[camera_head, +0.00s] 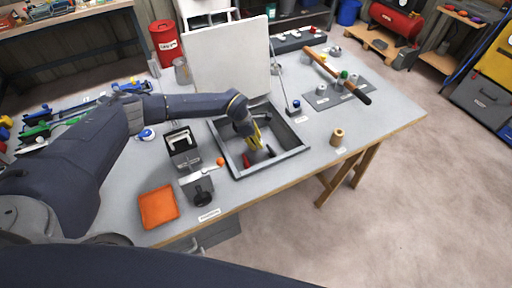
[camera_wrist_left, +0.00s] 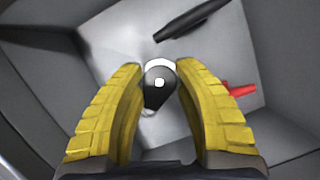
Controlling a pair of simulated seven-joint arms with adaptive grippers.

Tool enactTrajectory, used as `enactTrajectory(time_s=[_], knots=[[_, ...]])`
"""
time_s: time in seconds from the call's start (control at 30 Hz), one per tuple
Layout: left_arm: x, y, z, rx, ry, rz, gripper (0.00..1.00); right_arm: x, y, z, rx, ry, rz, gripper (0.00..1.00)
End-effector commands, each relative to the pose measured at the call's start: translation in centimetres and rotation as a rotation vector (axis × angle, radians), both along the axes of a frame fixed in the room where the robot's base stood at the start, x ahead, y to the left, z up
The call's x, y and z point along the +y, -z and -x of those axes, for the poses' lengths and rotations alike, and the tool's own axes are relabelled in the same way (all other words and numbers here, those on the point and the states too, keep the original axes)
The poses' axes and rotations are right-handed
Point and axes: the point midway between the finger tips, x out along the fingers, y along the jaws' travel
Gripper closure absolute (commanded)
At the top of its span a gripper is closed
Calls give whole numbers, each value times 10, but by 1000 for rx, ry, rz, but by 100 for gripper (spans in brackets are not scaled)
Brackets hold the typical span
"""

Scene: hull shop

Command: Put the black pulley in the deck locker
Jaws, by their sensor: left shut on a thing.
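The deck locker (camera_head: 272,165) is an open grey box sunk in the bench, with its white lid (camera_head: 232,62) standing up behind it. My left gripper (camera_head: 255,146) reaches down inside the locker. In the left wrist view, its yellow fingers (camera_wrist_left: 160,68) are closed on the black pulley (camera_wrist_left: 158,92), which has a pale centre and a white part at its top. The pulley is hidden by the gripper in the head view. I cannot tell whether it touches the locker floor. My right gripper is not in view.
A red item (camera_wrist_left: 240,90) and a long black item (camera_wrist_left: 190,20) lie in the locker. Left of it stand a dark open-topped box (camera_head: 182,143) and a grey device with a black knob (camera_head: 201,192). The right front bench is mostly clear.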

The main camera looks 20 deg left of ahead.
Motion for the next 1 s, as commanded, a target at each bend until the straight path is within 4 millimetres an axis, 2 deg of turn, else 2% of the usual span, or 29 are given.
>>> enactTrajectory(time_s=[0.27,0.53,0.93,0.97,1.0], knots=[[0,11,0,0,0,0,100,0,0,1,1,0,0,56],[0,40,0,1,-1,0,100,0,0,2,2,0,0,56],[0,45,0,0,0,0,100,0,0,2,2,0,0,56],[0,45,0,0,0,0,65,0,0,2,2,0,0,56],[0,45,0,0,0,0,60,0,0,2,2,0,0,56]])
